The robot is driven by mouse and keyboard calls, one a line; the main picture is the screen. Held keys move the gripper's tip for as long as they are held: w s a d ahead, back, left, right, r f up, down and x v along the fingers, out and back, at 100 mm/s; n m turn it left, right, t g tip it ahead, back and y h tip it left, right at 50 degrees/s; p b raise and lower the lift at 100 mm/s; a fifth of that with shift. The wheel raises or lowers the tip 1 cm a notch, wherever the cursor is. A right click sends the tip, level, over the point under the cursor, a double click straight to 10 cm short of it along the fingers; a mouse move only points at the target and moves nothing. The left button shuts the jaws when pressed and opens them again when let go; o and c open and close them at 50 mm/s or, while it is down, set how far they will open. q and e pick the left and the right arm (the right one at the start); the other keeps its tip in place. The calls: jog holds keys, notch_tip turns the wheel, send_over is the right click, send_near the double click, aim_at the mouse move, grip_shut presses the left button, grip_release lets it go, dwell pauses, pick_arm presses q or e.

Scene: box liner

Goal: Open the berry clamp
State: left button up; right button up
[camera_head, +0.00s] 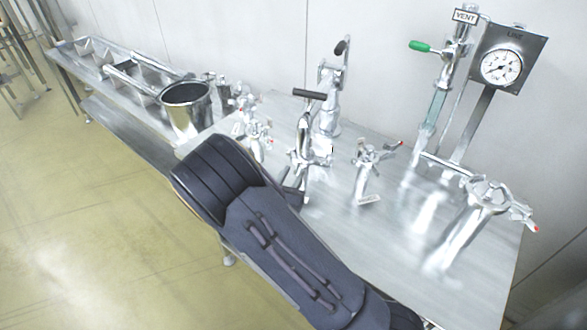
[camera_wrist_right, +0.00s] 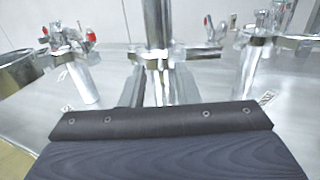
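Several metal clamps stand on the steel table, and their tags are too small to read, so I cannot tell which is the berry clamp. The middle clamp (camera_head: 308,155) is on a post with a black handle. It also shows in the right wrist view (camera_wrist_right: 156,52), straight ahead. My right gripper (camera_head: 296,195) is low beside this post, partly hidden by my dark wrist. In the right wrist view its two fingers (camera_wrist_right: 160,88) are apart, with the post showing between them. I cannot tell whether they touch it. My left gripper is not in view.
A smaller clamp (camera_head: 371,158) stands right of the middle one, others (camera_head: 253,122) left. A larger clamped pipe (camera_head: 472,215) is at the right. Behind are a gauge (camera_head: 501,67) and a green-handled valve (camera_head: 420,46). A steel pot (camera_head: 186,108) stands left. The table's front right (camera_head: 385,260) is clear.

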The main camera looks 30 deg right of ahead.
jog(key=shift+x, duration=0.9)
grip_shut()
